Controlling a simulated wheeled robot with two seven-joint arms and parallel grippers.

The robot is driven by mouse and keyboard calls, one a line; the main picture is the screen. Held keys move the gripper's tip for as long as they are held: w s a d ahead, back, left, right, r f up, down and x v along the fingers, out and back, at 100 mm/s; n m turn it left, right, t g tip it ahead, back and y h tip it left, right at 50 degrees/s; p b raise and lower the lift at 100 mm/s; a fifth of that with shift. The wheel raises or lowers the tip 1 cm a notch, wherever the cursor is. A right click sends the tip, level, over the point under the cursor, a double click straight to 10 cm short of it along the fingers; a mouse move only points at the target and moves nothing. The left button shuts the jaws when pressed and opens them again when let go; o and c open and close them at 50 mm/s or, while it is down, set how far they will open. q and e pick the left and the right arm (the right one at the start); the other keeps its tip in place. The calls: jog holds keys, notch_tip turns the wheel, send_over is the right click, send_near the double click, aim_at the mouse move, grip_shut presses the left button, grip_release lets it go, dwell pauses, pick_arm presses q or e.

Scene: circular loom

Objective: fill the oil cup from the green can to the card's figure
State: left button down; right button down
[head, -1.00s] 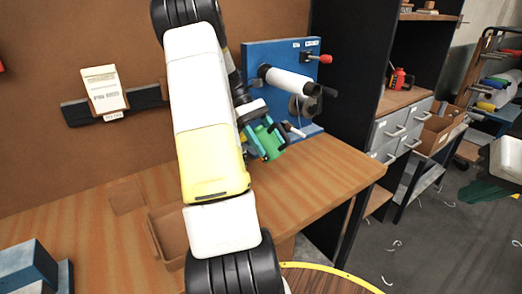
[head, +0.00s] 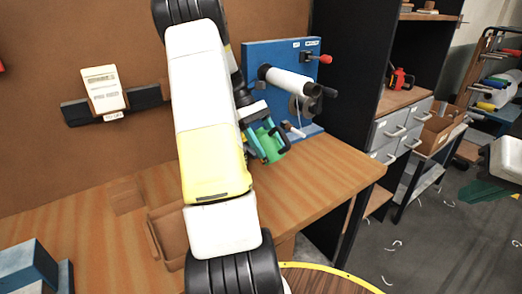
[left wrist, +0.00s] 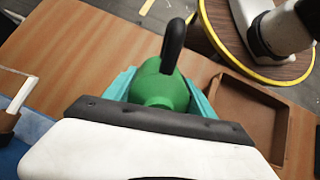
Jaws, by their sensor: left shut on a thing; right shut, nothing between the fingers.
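My left gripper (head: 262,140) is shut on the green can (head: 272,145), holding it above the right part of the bench, in front of the blue panel (head: 252,62). In the left wrist view, the can (left wrist: 160,92) sits between the teal fingers, its dark handle or spout pointing up the picture. The card (head: 104,88) stands on a black strip on the back wall; its figure is too small to read. I cannot clearly make out the oil cup; a small pale and brown part (head: 293,130) shows low on the blue panel beside the can. My right gripper is out of view.
A white roller (head: 285,80) and a red-knobbed lever (head: 325,59) stick out from the panel. An open brown tray (left wrist: 250,110) lies on the bench (head: 320,170). A blue block (head: 28,262) sits at the front left. The bench's right part is clear.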

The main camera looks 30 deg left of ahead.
aim_at(277, 158)
pick_arm(q)
jog(key=shift+f+y, duration=0.4)
jog(key=shift+f, duration=0.05)
notch_tip(277, 158, down, 2)
jog(key=shift+d+f+t+y, duration=0.15)
jog(key=shift+t+y, duration=0.25)
jog(key=shift+y, duration=0.6)
jog(key=shift+a+f+y, duration=0.25)
jog(key=shift+f+y, duration=0.55)
jog(key=shift+f, duration=0.15)
jog(key=f+y, duration=0.1)
jog(key=a+f+t+y, duration=0.1)
jog(key=f, duration=0.1)
jog(key=shift+w+a+f+y, duration=0.1)
jog(key=shift+w+y, duration=0.1)
jog(key=shift+y, duration=0.2)
jog(key=shift+s+d+r, duration=0.2)
jog(key=shift+d+r, duration=0.6)
jog(key=shift+s+d+r, duration=0.25)
jog(key=shift+d+r, duration=0.55)
jog(key=shift+r, duration=0.05)
jog(key=shift+s+d+r, duration=0.2)
jog(key=shift+d+r, duration=0.6)
